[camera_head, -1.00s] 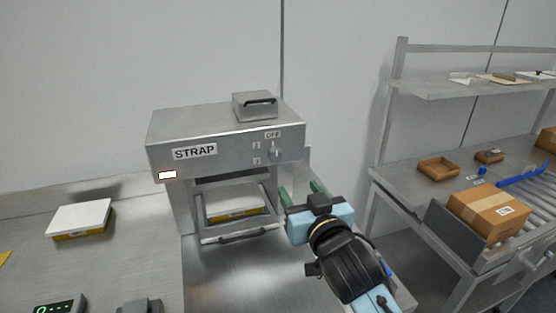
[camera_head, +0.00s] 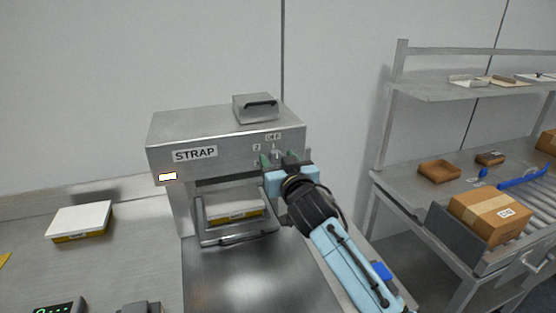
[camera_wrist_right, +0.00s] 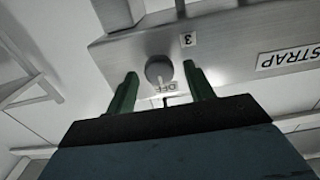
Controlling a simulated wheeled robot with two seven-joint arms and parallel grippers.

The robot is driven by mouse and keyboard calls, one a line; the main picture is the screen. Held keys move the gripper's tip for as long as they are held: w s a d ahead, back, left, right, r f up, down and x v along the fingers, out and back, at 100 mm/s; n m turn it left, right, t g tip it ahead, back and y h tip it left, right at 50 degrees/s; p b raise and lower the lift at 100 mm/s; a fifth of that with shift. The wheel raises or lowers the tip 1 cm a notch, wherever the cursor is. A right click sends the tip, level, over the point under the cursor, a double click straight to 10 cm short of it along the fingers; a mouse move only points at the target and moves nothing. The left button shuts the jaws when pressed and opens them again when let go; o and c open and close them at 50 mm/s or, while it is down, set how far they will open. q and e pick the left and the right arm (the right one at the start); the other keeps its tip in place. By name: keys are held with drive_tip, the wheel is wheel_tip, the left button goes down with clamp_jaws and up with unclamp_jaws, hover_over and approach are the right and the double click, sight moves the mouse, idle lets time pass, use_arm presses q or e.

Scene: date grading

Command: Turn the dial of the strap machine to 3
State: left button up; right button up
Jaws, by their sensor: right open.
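The strap machine (camera_head: 225,142) is a grey metal box with a STRAP label, standing on the steel table. In the head view the dial (camera_head: 277,153) is partly hidden by my gripper. My right gripper (camera_head: 279,160) is open, its green fingers pointing at the front panel. In the right wrist view its fingers (camera_wrist_right: 160,88) stand on either side of the dial, with gaps visible. My left gripper is not in view.
A white-topped package (camera_head: 235,209) lies in the machine's opening behind a handled frame (camera_head: 240,238). Another white-topped package (camera_head: 80,221) lies on the table at left. A shelf rack (camera_head: 470,88) and a roller conveyor with a cardboard box (camera_head: 488,216) stand at right.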

drive_tip(key=shift+w+a, duration=0.1)
drive_tip(key=shift+w, duration=0.2)
drive_tip(key=c, duration=1)
